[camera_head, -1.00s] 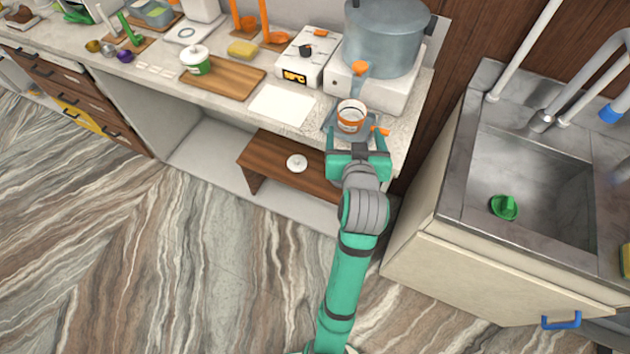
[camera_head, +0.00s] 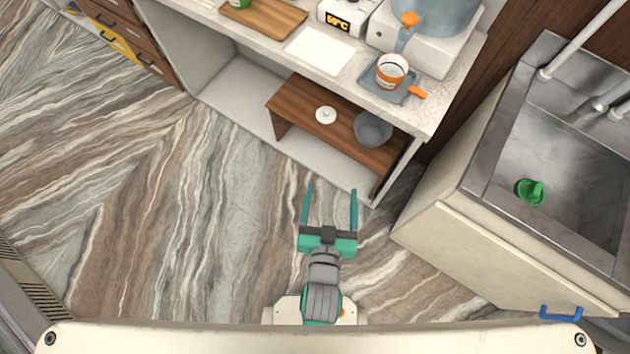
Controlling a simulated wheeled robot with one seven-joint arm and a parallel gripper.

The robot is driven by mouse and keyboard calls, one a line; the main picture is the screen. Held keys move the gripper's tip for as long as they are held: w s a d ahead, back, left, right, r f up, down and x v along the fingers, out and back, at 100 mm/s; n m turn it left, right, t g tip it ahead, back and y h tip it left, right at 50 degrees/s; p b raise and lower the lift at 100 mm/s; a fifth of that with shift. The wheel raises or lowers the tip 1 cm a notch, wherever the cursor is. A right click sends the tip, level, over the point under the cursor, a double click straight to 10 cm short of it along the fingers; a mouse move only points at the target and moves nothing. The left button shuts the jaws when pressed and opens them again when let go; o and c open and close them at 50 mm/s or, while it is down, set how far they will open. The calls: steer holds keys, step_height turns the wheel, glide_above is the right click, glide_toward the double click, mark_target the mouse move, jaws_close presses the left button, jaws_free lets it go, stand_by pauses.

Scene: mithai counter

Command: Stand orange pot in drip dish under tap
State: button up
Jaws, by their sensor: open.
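The tap (camera_head: 405,38), grey with an orange knob, is on the white base of the big urn, just above and behind the pot. My gripper (camera_head: 330,190) is open and empty, over the floor in front of the counter, well apart from the pot.
A wooden shelf (camera_head: 290,95) under the counter holds a white lid (camera_head: 326,115) and a grey bowl (camera_head: 373,128). A sink (camera_head: 560,170) with a green item (camera_head: 530,192) in it stands at the right. The floor (camera_head: 180,220) at the left is clear.

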steer(key=s+a+r+n+t+y, duration=0.1)
steer(key=s+a, duration=0.3)
steer(key=s, duration=1)
steer(key=shift+r+y, duration=0.4)
steer(key=shift+r, duration=0.2)
